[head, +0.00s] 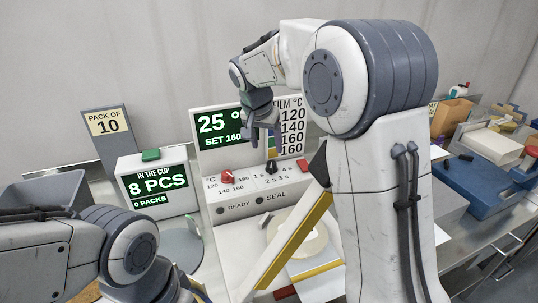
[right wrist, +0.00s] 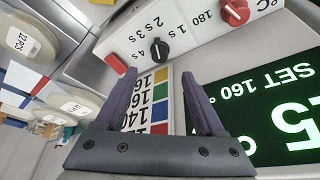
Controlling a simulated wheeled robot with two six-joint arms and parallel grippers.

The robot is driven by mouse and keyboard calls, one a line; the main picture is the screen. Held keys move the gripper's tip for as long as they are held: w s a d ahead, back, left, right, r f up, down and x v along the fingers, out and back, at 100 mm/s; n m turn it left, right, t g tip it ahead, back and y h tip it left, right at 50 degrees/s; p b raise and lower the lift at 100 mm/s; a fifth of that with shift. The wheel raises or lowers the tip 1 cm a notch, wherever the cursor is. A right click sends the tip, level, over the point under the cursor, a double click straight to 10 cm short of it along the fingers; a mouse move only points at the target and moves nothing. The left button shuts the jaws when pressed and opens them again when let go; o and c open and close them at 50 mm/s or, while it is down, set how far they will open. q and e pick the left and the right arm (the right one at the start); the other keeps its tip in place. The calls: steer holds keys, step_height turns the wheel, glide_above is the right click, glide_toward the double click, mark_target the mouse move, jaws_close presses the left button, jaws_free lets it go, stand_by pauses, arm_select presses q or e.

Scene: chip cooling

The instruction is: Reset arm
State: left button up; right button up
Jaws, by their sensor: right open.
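My right gripper (head: 265,140) hangs in front of the sealer's display panel, above its knob panel. In the right wrist view its two fingers (right wrist: 158,82) are spread apart with nothing between them. The sealer's black time knob (head: 271,167) lies just beyond the fingertips in the right wrist view (right wrist: 158,48), apart from them. The red temperature knob (head: 228,177) is to its left in the head view. The green display (head: 221,132) reads 25 ° and SET 160. My left arm shows at the lower left, but its gripper is out of sight.
A counter box (head: 155,185) reads 8 PCS, 0 packs. A PACK OF 10 sign (head: 106,123) stands behind it. My right arm hides part of the sealer and bench.

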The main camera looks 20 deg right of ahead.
steer(key=shift+s+a+r, duration=0.15)
steer(key=shift+s+r, duration=0.05)
steer(key=shift+r, duration=0.4)
